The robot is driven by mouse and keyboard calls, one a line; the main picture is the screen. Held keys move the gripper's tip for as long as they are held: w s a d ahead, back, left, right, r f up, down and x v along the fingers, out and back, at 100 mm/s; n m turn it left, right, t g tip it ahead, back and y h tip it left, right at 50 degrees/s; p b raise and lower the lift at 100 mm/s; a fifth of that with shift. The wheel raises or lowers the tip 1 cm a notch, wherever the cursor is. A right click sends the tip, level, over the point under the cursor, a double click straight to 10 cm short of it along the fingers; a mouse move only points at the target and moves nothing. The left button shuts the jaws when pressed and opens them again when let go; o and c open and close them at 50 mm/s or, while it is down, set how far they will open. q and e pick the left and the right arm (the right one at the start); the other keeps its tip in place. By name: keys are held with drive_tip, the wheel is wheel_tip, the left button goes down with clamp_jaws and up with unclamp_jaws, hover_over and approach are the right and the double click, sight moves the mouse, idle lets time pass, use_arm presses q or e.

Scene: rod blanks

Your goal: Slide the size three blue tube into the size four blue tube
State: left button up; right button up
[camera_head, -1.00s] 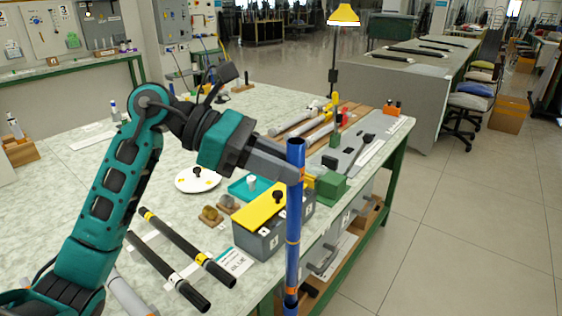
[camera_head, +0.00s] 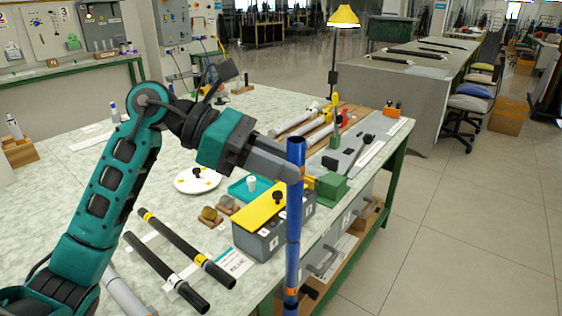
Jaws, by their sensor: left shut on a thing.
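A long blue tube (camera_head: 294,190) stands upright at the table's near right edge. My left gripper (camera_head: 292,174) is shut on it, near its upper end. A thin dark line crosses the blue column around mid-height. Below the line is a blue section (camera_head: 292,268) with an orange band near the bottom of the picture. The two sections look in line and touching. I cannot read a size on either, nor tell whether one sits inside the other. The lower end is cut off by the frame. My right gripper is not in view.
A grey box with a yellow top (camera_head: 262,238) stands just left of the blue column. A green block (camera_head: 331,187) is just right. Open floor lies to the right.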

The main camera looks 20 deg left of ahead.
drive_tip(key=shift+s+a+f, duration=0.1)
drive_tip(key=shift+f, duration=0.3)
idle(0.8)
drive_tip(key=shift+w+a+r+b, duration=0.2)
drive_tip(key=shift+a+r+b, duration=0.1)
drive_tip(key=shift+b, duration=0.15)
